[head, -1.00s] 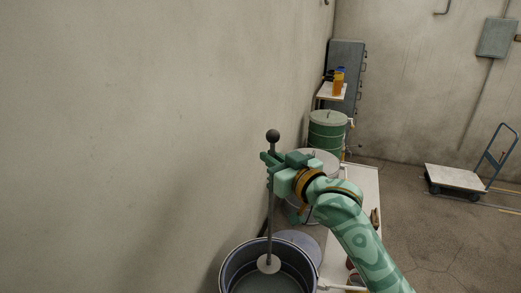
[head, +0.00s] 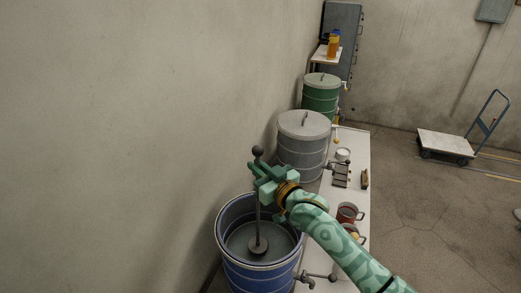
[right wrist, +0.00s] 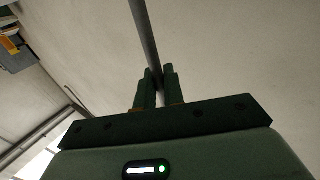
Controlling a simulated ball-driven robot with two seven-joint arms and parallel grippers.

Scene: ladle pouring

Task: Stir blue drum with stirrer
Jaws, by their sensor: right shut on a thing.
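The blue drum (head: 250,276) stands open at the lower middle of the head view, with greyish liquid inside. The stirrer has a dark ball top (head: 258,151), a thin shaft and a round disc (head: 258,245) at its lower end. The disc is inside the drum, at or near the liquid surface. My right gripper (head: 260,178) is shut on the stirrer's shaft just below the ball and holds it nearly upright. The right wrist view shows the shaft (right wrist: 144,35) between the two fingers (right wrist: 156,88). My left gripper is not in view.
A lidded grey drum (head: 303,155) and a green drum (head: 321,95) stand behind along the wall. A white table (head: 350,200) to the right holds mugs (head: 347,212) and small items. A flat trolley (head: 445,145) stands on the open floor at right.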

